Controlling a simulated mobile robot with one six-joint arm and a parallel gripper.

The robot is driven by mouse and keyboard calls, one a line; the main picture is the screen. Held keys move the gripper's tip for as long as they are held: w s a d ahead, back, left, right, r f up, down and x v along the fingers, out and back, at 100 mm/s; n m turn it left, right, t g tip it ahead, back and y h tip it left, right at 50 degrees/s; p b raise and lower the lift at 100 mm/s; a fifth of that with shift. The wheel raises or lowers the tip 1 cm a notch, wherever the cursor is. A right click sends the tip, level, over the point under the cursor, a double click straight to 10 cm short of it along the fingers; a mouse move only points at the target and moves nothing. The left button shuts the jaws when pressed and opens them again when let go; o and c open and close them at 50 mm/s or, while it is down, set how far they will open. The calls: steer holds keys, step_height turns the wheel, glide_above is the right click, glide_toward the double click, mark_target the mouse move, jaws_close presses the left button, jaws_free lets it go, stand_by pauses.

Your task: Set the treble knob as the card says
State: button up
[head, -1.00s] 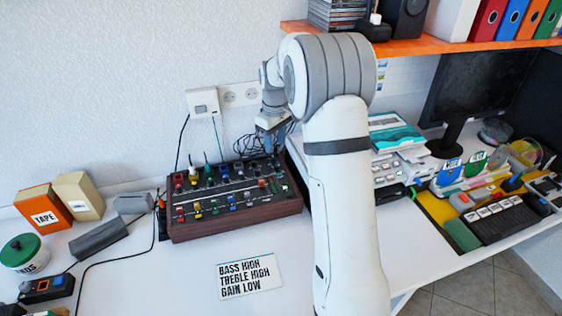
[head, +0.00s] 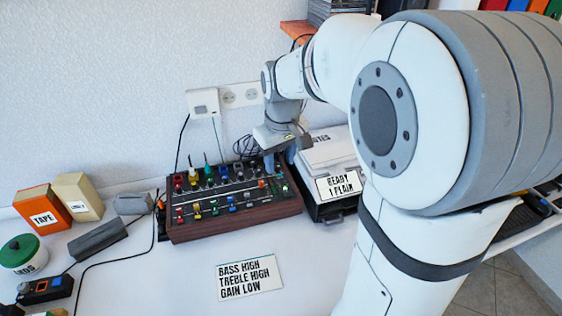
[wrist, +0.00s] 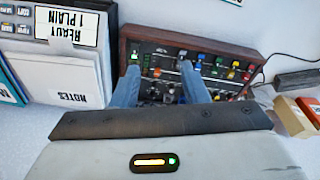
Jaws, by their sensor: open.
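The card (head: 249,277) lies flat on the desk in front of the mixer and reads "BASS HIGH, TREBLE HIGH, GAIN LOW". The dark mixer (head: 236,213) with wooden sides carries rows of coloured knobs and faders; its labels are too small to read, so I cannot tell which knob is treble. My gripper (head: 282,163) is at the mixer's back right corner. In the wrist view my gripper (wrist: 160,70) is open, its two blue-grey fingers apart over the mixer (wrist: 225,50). A green-lit knob (wrist: 134,57) shows by the left fingertip. I see nothing held between the fingers.
Wall sockets (head: 241,95) and cables are behind. A tape box (head: 43,207) and grey block (head: 98,236) lie left. The desk around the card is clear.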

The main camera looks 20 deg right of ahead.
mark_target(277, 166)
steer(key=shift+s+a, duration=0.1)
steer(key=shift+s, duration=0.55)
steer(key=shift+c, duration=0.3)
steer(key=shift+w+f, duration=0.1)
steer(key=shift+w, duration=0.15)
steer(key=shift+c, duration=0.7)
steer(key=w+d+f+m+b, duration=0.1)
steer(key=w+f+m, duration=0.2)
steer(key=w, duration=0.3)
steer(key=w+d+f+m+t+h+b, duration=0.1)
steer(key=w+f+m, duration=0.1)
steer(key=w+f, duration=0.4)
steer(key=w+d+f+m+t+h+b, duration=0.1)
steer(key=w+d+f+m, duration=0.1)
steer(key=w, duration=0.5)
steer(key=shift+w+f+m+b, duration=0.2)
steer(key=shift+f+m, duration=0.2)
steer(key=shift+f, duration=0.3)
steer(key=shift+w+f+m+b, duration=0.1)
steer(key=shift+f+m+b, duration=0.1)
steer(key=shift+f+m, duration=0.35)
steer(key=shift+c, duration=0.3)
steer(key=x, duration=0.8)
steer(key=shift+w, duration=0.1)
jaws_close()
